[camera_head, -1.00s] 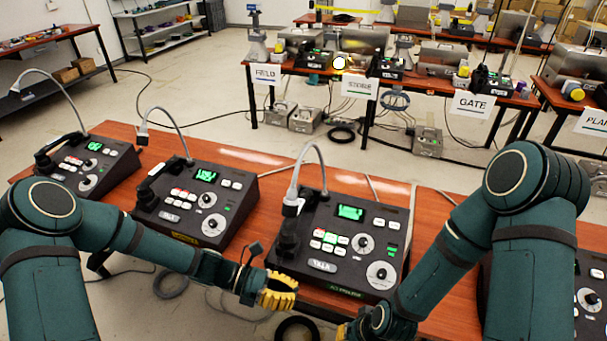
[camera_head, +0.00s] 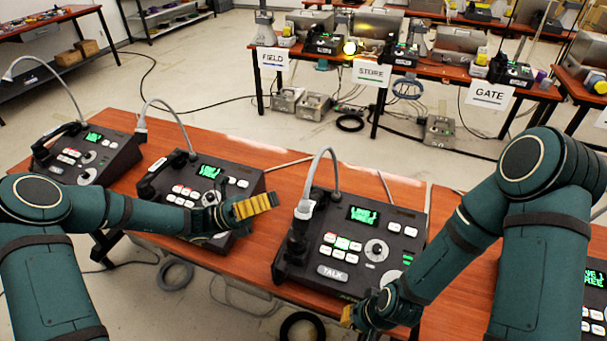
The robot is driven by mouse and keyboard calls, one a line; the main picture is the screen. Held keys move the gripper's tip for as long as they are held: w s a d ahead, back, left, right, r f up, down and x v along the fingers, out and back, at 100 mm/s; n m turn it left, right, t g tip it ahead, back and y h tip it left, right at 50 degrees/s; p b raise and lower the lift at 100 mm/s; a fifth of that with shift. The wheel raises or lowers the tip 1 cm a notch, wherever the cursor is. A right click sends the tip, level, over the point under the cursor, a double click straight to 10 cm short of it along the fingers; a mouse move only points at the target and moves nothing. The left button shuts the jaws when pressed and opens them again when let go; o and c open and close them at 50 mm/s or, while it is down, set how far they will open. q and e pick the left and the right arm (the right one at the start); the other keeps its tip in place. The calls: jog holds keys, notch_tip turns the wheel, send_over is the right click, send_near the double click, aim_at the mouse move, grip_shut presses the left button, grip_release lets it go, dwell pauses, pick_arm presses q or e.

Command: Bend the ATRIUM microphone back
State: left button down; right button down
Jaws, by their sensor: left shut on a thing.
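Three dark paging consoles stand in a row on the orange-brown table: a left one (camera_head: 97,160), a middle one (camera_head: 225,178) and a nearer right one (camera_head: 345,268) with a TALK key. Each has a grey gooseneck microphone; the right console's microphone (camera_head: 322,158) arches over and hangs down at its left side. I cannot read which console is ATRIUM. My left gripper (camera_head: 255,206) has its yellow fingers closed together at the middle console's right edge; what they hold is hidden. My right gripper (camera_head: 347,316) is low at the right console's front, mostly hidden by its own arm.
Part of another console (camera_head: 594,300) shows at the right edge. The table (camera_head: 270,215) has a bare gap between the middle and right consoles. A far table carries equipment and signs FIELD (camera_head: 273,60), STORE (camera_head: 370,73) and GATE (camera_head: 488,96). Cables lie on the floor.

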pick_arm(q)
jog(key=w+a+r+x, duration=0.1)
jog(key=r+x, duration=0.1)
jog(key=x, duration=1)
jog(key=shift+w+d, duration=0.3)
jog(key=shift+w, duration=0.15)
jog(key=shift+r, duration=0.2)
